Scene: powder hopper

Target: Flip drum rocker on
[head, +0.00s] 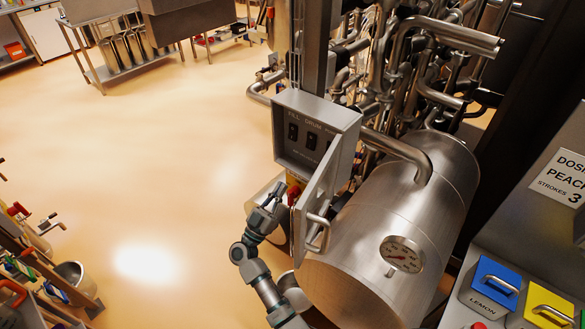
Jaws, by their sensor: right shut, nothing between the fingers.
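The grey control box (318,112) is mounted on a post in the middle of the head view, with its door (318,192) swung open to the right. Its panel carries the labels FILL and DRUM and a third one that is partly cut off. The dark drum rocker (311,140) sits under DRUM, right of the fill rocker (293,131). Which way the drum rocker is tipped is too small to tell. My right gripper (278,191) is shut and empty, just below the box's lower left part and apart from the rocker. My left gripper is not in view.
The door's handle (318,228) sticks out. Dense pipes (405,70) stand behind. A blue LEMON lid (493,284) is at lower right. The floor to the left is open.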

